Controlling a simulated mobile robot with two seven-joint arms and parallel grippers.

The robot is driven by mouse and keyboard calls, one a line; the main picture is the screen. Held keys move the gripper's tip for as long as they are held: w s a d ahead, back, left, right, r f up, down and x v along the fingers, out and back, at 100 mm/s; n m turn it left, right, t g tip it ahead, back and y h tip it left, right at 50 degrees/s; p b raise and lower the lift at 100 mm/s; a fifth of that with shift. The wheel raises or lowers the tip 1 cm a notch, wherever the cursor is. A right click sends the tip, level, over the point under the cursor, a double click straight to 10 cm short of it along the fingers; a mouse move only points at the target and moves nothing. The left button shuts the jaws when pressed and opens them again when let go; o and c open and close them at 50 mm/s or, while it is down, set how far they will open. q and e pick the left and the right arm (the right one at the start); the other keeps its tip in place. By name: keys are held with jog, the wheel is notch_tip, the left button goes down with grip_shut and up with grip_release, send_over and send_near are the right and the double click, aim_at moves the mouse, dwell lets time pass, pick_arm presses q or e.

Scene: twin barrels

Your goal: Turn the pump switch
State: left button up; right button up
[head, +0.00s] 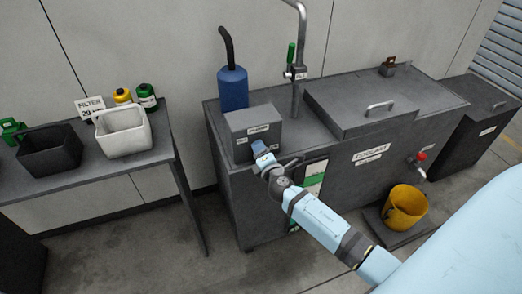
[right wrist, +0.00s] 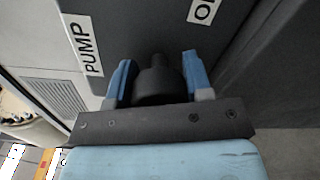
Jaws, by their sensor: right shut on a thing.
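The pump switch (right wrist: 160,80) is a dark round knob on the dark grey face of the pump box. It shows in the right wrist view beside a white PUMP label (right wrist: 84,47). My right gripper (right wrist: 160,78) is shut on the knob, with one blue finger on each side. In the head view my right gripper (head: 262,154) is at the front face of the grey pump box (head: 254,122) and hides the switch. My left gripper is in neither view.
The pump box stands on the left end of a grey coolant tank (head: 355,150). A blue bottle (head: 232,90) and a tap pipe (head: 300,40) stand behind it. A yellow bucket (head: 404,212) sits below a red-handled valve (head: 421,157). A table (head: 100,172) with bins is at left.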

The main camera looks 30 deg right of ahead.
jog(key=shift+n, duration=0.6)
jog(key=o, duration=0.9)
jog(key=shift+o, duration=0.2)
jog(key=v, duration=1.3)
jog(key=shift+s+b, duration=0.35)
jog(key=shift+b, duration=0.1)
jog(key=shift+a, duration=0.15)
